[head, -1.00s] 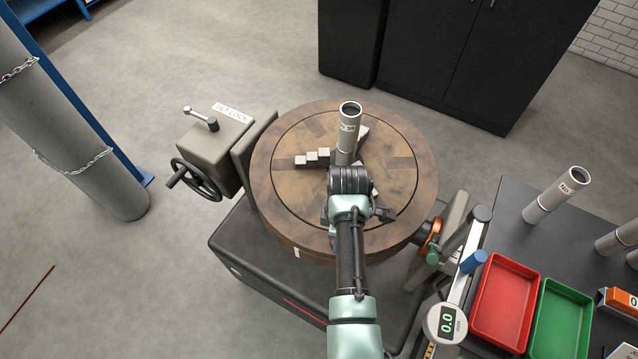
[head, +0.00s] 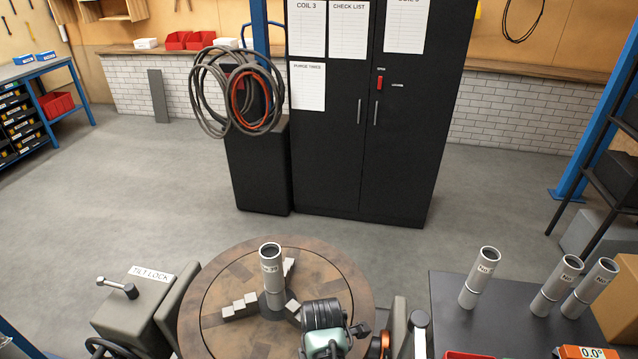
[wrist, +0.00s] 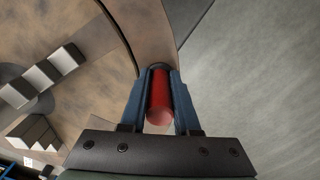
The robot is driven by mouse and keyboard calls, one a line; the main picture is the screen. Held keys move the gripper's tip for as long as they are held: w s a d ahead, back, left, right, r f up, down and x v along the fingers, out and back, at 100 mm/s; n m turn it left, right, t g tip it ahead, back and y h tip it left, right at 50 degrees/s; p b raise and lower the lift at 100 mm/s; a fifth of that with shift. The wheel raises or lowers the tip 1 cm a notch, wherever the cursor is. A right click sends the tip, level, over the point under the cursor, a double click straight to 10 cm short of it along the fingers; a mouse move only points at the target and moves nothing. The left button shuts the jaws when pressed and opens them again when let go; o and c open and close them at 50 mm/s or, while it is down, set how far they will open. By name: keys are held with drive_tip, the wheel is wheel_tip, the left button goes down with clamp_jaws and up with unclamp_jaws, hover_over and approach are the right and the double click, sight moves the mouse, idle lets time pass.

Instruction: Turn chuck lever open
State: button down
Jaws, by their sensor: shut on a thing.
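My gripper (wrist: 160,75) is shut on a red cylindrical handle in the wrist view, which I take to be the chuck lever (wrist: 159,98). One blue finger presses on each side of it. The handle is just outside the rim of the round chuck table (wrist: 110,15). In the head view the chuck table (head: 205,295) is at the bottom, with stepped grey jaws (head: 240,306) and a grey labelled tube (head: 271,268) upright at its middle. My wrist (head: 324,318) covers the table's front right there; the fingers and the handle are hidden.
A tilt lock box (head: 135,300) stands left of the table. At the right is a dark bench (head: 480,325) with several grey tubes (head: 480,278). A black cabinet (head: 400,150) and a coil of hoses (head: 238,95) stand behind. Grey floor between them is clear.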

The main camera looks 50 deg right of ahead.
drive_tip(key=shift+s, duration=0.1)
drive_tip(key=c, duration=0.7)
unclamp_jaws()
drive_tip(key=shift+d, duration=0.1)
drive_tip(key=shift+o, duration=0.2)
wheel_tip(320, 180, up, 13)
